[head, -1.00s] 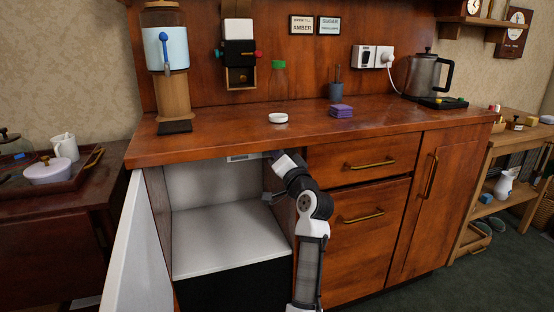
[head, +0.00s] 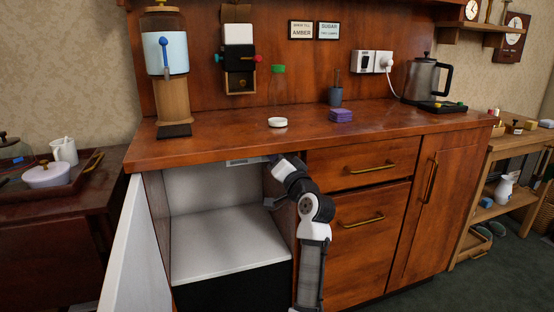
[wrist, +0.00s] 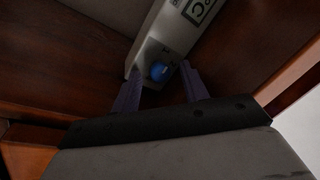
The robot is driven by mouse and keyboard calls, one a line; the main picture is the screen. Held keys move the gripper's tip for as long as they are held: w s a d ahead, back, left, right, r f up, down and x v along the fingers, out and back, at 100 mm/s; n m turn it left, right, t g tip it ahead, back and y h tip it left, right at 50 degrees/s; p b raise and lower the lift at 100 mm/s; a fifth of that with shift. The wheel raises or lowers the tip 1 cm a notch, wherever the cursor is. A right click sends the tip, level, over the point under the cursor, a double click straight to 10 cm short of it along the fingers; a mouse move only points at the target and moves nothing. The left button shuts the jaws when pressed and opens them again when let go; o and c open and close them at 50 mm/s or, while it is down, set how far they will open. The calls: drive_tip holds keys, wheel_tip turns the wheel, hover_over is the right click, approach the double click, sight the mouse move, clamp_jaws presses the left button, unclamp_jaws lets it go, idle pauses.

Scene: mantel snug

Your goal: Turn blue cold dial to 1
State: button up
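The blue dial (wrist: 158,71) shows in the wrist view on the end of a pale housing (wrist: 187,27) with a dark letter marking. My gripper (wrist: 161,78) has its two dark fingers spread, one on each side of the dial, with a gap between them; I cannot tell whether either touches it. The dial's number scale is too small and dark to read. In the head view my arm (head: 300,185) reaches into the top right of the open cabinet compartment (head: 225,225), and the dial and fingertips are hidden; a pale strip of the housing (head: 247,161) shows under the counter.
The white cabinet door (head: 140,255) stands open at the left. The wooden counter (head: 210,148) hangs above my arm, and drawers (head: 365,172) are close on its right. A white shelf (head: 225,240) lies below, bare and clear.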

drive_tip(key=p+v, duration=0.1)
drive_tip(key=v, duration=1.3)
drive_tip(key=shift+w, duration=0.1)
